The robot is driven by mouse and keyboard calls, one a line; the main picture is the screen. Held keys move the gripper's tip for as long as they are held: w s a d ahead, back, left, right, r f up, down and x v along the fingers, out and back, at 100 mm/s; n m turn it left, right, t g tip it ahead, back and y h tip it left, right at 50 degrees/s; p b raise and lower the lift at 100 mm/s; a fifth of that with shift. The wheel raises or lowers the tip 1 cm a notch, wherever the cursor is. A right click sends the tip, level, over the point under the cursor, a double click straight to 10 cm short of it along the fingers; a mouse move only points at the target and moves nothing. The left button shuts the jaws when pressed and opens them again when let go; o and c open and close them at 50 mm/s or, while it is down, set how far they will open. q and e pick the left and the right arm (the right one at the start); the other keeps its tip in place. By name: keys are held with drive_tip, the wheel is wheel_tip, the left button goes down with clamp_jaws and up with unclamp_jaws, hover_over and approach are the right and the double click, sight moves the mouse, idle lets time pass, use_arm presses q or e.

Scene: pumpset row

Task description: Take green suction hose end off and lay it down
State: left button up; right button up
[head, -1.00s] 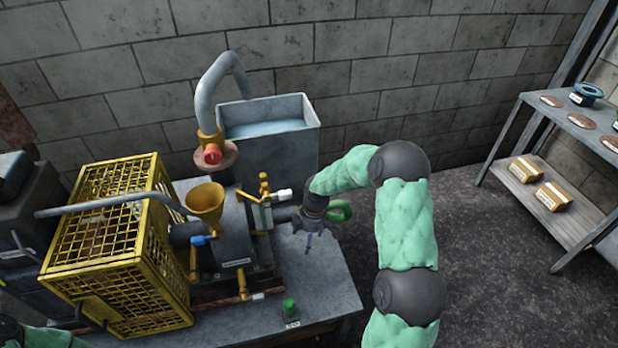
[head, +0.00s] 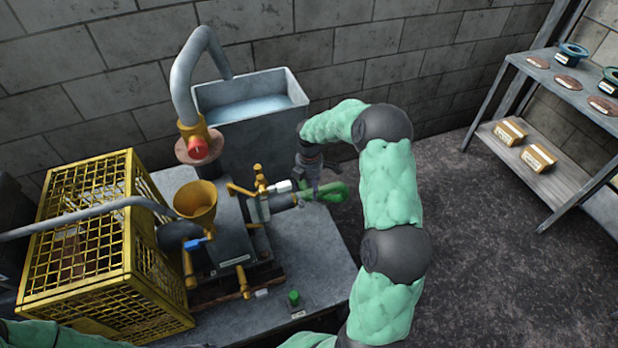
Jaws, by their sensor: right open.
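The green suction hose end (head: 333,192) shows at the right end of the pump's pipe stub, beyond the table's right edge. My right gripper (head: 313,190) is open, pointing down at the green hose end, with its fingers at or very near it. I cannot tell whether they touch it. The pump (head: 230,240) stands on the grey table (head: 325,265) with a yellow funnel (head: 196,203) and yellow valves on it. My left arm shows only as a strip of green sleeve at the bottom left; its gripper is out of view.
A yellow cage guard (head: 95,235) stands left of the pump. A grey water tank (head: 250,112) is behind it, with a grey pipe (head: 182,85) and red-centred flange (head: 198,149). A green button (head: 294,297) sits near the table front. Shelves (head: 540,165) stand right; the floor between is clear.

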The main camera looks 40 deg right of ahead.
sight(310, 190)
drive_tip(key=shift+f+b, duration=0.4)
drive_tip(key=shift+f, duration=1.45)
drive_tip(key=c, duration=1.4)
